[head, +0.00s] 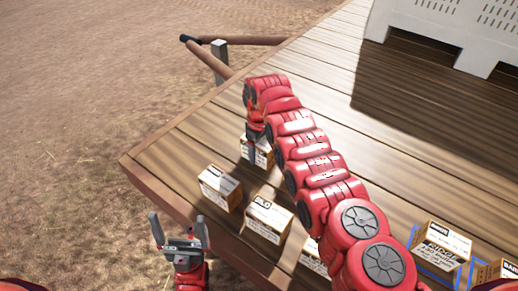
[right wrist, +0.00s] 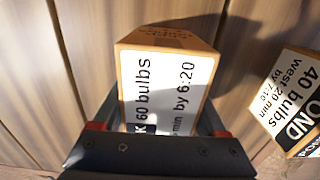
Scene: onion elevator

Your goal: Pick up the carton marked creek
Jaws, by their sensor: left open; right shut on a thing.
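My right gripper (head: 253,148) is shut on a carton (head: 262,154) near the platform's left edge, and the arm hides part of that carton. In the right wrist view the held carton (right wrist: 165,85) sits between the two fingers. Its white label reads "60 bulbs" and "min by 6:20", and a dark name band ends in "K"; the rest of the name is hidden by the gripper. I cannot tell from the view whether it is clear of the planks. My left gripper (head: 180,238) is open and empty, beside the platform's left edge.
Several other cartons stand on the wooden platform (head: 330,60): one at the left (head: 220,187), one beside it (head: 268,217), and a "RIDGE" carton (head: 440,250) inside a blue outline. A carton ending in "OND" (right wrist: 290,100) is right of the held one. A pale crate (head: 440,30) stands behind.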

